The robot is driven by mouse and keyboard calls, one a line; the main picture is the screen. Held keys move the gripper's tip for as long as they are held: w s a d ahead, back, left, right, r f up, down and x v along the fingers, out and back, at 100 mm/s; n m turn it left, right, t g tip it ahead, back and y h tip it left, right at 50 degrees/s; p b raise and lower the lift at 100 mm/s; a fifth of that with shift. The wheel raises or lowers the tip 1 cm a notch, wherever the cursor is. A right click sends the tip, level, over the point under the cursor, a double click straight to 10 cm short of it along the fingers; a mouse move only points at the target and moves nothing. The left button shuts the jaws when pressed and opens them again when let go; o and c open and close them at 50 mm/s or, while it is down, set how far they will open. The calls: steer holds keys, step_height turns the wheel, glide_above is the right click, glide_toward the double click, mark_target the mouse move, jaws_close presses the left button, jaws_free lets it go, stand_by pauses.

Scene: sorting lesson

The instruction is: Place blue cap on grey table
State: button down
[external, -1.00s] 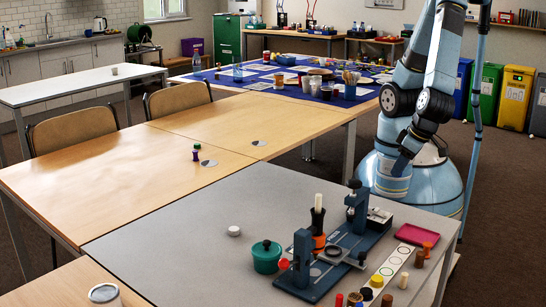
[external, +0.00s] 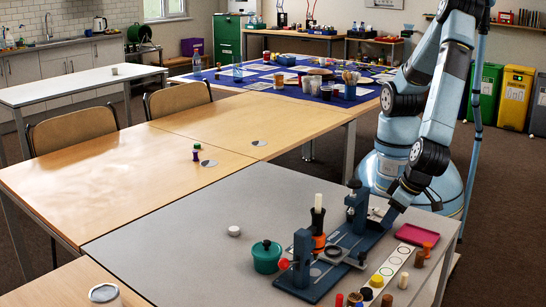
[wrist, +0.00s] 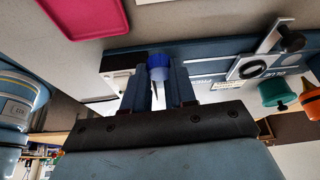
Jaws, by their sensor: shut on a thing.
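The blue cap (wrist: 159,62) sits between the fingertips of my gripper (wrist: 158,82) in the wrist view, and the gripper is shut on it. In the external view my gripper (external: 386,217) is low at the rear end of the blue fixture, near the right side of the grey table (external: 185,222). The cap cannot be made out there. I cannot tell whether the cap touches the fixture below it.
The blue fixture (external: 318,278) has upright posts and a clamp. The table's left part is clear.

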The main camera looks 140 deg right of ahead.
mark_target(381, 244)
steer(key=shift+w+a+f, duration=0.2)
steer(key=shift+w+f, duration=0.55)
steer(key=shift+f, duration=1.7)
steer(key=c, duration=0.9)
jaws_free()
steer(key=v, duration=1.2)
steer(key=shift+r, duration=0.1)
steer(key=shift+d, duration=0.1)
